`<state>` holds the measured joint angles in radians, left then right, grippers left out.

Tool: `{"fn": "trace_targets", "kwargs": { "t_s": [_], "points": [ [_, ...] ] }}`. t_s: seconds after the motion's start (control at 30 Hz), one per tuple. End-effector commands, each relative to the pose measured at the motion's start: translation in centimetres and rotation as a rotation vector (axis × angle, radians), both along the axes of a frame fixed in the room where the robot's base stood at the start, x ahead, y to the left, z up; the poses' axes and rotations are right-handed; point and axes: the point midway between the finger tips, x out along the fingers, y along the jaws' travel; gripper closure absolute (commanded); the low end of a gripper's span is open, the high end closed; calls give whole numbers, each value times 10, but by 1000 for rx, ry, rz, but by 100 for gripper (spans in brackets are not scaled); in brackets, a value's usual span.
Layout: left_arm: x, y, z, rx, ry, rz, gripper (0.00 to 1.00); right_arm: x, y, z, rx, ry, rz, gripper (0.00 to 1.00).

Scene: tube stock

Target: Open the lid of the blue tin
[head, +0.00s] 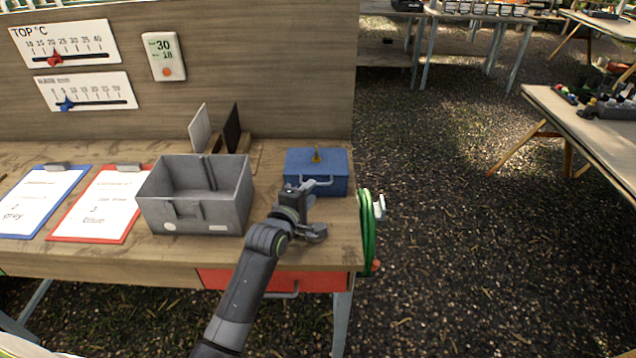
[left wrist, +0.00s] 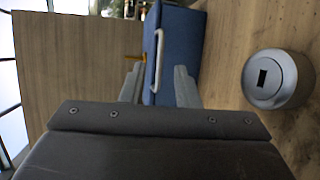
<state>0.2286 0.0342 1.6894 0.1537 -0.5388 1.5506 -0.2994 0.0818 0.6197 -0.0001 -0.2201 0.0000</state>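The blue tin (head: 330,163) stands at the right end of the workbench with its lid down. A pale bar handle (head: 318,182) is on its near side, and a small brass-coloured piece (head: 316,155) shows on top. My left gripper (head: 304,188) is at the near side of the tin, by the handle. In the left wrist view, the fingers of the left gripper (left wrist: 158,85) are apart, with the handle (left wrist: 158,60) of the blue tin (left wrist: 182,50) in line with the gap. Contact cannot be told. My right gripper is not in view.
A grey bin (head: 195,210) stands left of the tin. Red (head: 98,205) and blue (head: 42,200) clipboards lie further left. A round grey slotted piece (left wrist: 275,80) is beside the tin in the wrist view. A green hose (head: 367,232) hangs at the bench's right end.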

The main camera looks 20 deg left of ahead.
Motion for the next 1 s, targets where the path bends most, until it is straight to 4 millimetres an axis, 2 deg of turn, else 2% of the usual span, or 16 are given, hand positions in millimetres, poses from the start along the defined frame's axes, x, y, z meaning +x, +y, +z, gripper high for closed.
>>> {"fn": "trace_targets", "kwargs": {
  "t_s": [0.2, 0.4, 0.87, 1.0],
  "points": [
    [31, -4, -5, 1, 0, 0, 72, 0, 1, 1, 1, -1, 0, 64],
    [49, -6, -10, 0, 0, 0, 72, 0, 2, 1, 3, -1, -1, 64],
    [57, -7, -11, 0, -1, 0, 72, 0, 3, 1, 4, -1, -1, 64],
    [57, -7, -11, 1, 0, 0, 89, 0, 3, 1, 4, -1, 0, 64]
  ]
}}
